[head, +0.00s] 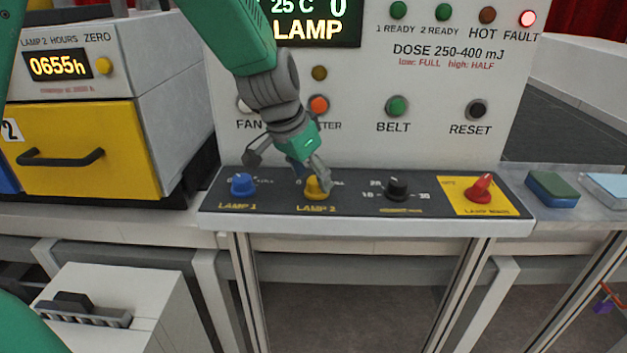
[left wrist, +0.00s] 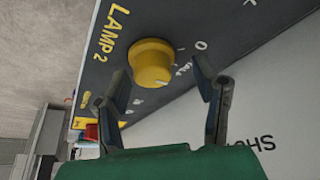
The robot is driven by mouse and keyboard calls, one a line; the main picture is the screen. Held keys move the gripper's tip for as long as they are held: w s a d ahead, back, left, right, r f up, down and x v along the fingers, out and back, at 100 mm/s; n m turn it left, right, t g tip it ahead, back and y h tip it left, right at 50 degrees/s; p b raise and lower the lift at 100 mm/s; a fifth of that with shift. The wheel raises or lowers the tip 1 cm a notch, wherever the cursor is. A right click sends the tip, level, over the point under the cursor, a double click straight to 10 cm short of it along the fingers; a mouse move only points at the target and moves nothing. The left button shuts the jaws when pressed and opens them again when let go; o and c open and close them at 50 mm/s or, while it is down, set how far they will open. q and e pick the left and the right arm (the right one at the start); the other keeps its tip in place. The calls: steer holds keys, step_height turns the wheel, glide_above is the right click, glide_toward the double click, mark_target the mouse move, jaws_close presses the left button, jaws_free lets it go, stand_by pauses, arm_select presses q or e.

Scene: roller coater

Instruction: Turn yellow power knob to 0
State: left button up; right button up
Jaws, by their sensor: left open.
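The yellow knob (head: 317,187) labelled LAMP 2 sits on the dark sloped control strip (head: 355,205). In the left wrist view the yellow knob (left wrist: 152,63) lies just beyond the fingertips, and a "0" mark is on the panel to its right. My right gripper is not in view.
A blue LAMP 1 knob (head: 242,184) is left of it, a black knob (head: 397,187) and a red knob (head: 480,188) are right. Push buttons, such as the green BELT button (head: 397,107), line the upright panel behind. A yellow drawer (head: 75,165) stands left.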

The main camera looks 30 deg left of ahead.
arm_select(q)
steer(key=shift+w+d+f, duration=0.2)
steer(key=shift+d+f, duration=0.2)
steer(key=shift+d, duration=0.35)
steer(key=shift+a, duration=0.1)
steer(key=c, duration=0.7)
steer(key=shift+a, duration=0.15)
steer(key=c, duration=0.4)
steer(key=shift+a, duration=0.15)
steer(key=shift+c, duration=0.2)
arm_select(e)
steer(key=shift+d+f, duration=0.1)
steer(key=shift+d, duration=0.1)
